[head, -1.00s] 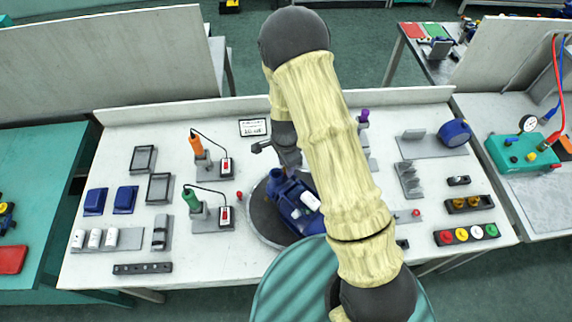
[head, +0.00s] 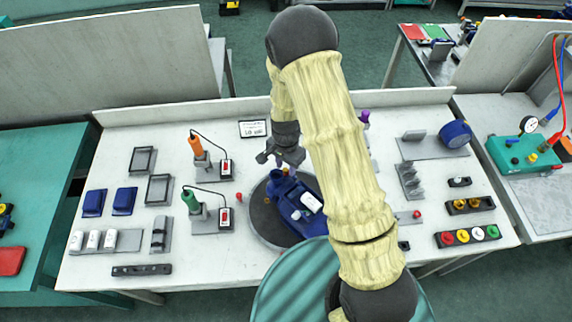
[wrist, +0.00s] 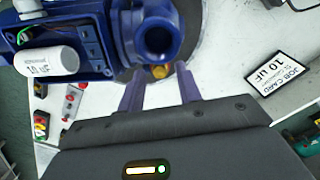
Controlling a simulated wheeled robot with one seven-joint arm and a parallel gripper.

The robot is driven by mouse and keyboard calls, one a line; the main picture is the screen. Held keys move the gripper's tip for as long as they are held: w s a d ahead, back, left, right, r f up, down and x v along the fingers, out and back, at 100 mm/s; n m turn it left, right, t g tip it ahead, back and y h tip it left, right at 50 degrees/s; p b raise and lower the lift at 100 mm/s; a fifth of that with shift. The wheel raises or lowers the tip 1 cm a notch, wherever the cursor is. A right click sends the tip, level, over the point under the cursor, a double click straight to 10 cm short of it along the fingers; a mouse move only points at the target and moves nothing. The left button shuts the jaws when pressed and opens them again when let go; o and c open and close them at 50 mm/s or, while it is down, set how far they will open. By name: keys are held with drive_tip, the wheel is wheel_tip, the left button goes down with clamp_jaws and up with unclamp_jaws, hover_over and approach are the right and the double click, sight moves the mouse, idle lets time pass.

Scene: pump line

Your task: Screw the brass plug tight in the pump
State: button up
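The blue pump (head: 286,193) sits on a dark round turntable (head: 262,218) in the middle of the bench. In the wrist view the pump's round port (wrist: 158,38) faces the camera, with a white capacitor marked 10 µF (wrist: 47,62) to its left. The brass plug (wrist: 160,72) shows just below the port, at the pump's edge; how deep it sits cannot be told. My gripper (head: 280,160) is above the pump's far end. In the wrist view my gripper (wrist: 160,80) is open, its fingers on either side of the plug in the picture with clear gaps.
A job card (wrist: 281,74) reads 10 µF. An orange-handled driver (head: 196,143) and a green-handled one (head: 191,200) stand in holders left of the pump. Trays and blue covers lie farther left; parts racks and colored caps (head: 467,236) are at right.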

drive_tip(key=n, duration=0.3)
drive_tip(key=n, duration=0.3)
drive_tip(key=shift+b, duration=0.3)
drive_tip(key=shift+s+a, duration=0.1)
idle(0.4)
clamp_jaws()
idle(0.4)
